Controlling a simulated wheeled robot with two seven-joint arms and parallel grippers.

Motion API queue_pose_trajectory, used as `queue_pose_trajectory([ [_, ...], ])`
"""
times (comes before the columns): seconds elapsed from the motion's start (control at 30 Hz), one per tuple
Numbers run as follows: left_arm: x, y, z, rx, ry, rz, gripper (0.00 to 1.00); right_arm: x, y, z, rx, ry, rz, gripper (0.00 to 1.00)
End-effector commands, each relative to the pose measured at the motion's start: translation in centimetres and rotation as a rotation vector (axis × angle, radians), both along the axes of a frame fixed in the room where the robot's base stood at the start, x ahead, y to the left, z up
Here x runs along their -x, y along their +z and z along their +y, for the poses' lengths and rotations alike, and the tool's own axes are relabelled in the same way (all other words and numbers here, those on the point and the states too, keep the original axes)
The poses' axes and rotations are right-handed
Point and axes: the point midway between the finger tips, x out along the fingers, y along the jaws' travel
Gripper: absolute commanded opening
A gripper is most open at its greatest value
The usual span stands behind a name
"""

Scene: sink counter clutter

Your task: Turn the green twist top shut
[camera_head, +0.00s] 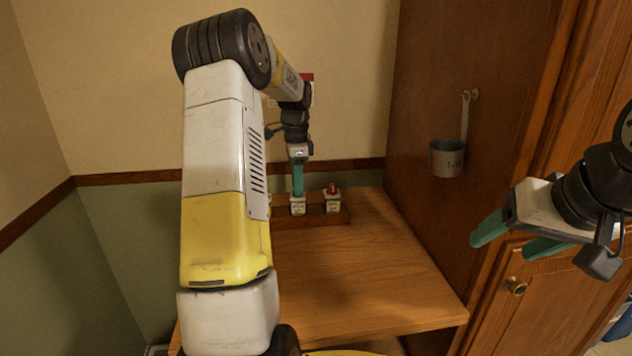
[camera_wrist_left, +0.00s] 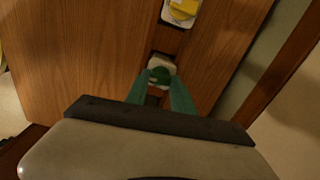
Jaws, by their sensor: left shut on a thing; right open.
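The green twist top (camera_wrist_left: 159,74) sits on a small white labelled block in the left wrist view. In the head view the white block (camera_head: 298,207) stands on a dark wooden strip at the back of the counter, and the fingers hide its top. My left gripper (camera_head: 298,192) points straight down and is shut on the green top; its teal fingers (camera_wrist_left: 160,90) lie on either side of it. How far the top is turned I cannot tell. My right gripper (camera_head: 515,240) is open and empty, in front of the cabinet at the right.
A block with a red top (camera_head: 333,192) stands just right of the green one. A block with a yellow top (camera_wrist_left: 182,10) is on its other side, hidden behind my arm in the head view. A grey cup (camera_head: 447,160) hangs on the cabinet side. The counter front (camera_head: 380,280) is clear.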

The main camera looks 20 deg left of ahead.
Motion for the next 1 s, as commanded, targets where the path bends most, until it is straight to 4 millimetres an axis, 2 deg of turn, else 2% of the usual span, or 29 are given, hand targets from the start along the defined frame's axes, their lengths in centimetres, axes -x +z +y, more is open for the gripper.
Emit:
queue_pose_trajectory([
  [0.3,-0.01,0.01,0.00,0.000,-0.066,0.000,0.00,0.00,0.00,0.00,0.000,0.000,0.000,0.65],
  [0.83,-0.01,0.00,-0.02,0.000,-0.073,0.000,0.00,0.00,0.00,0.00,0.000,0.000,0.000,0.65],
  [0.87,-0.01,0.00,-0.02,0.000,-0.073,0.000,0.35,0.00,0.00,0.00,0.000,0.000,0.000,0.65],
  [0.93,-0.01,0.00,-0.02,0.000,-0.073,0.000,0.49,0.00,0.00,0.00,0.000,0.000,0.000,0.65],
  [1.0,-0.01,0.00,-0.02,0.000,-0.073,0.000,0.52,0.00,0.00,0.00,0.000,0.000,0.000,0.65],
])
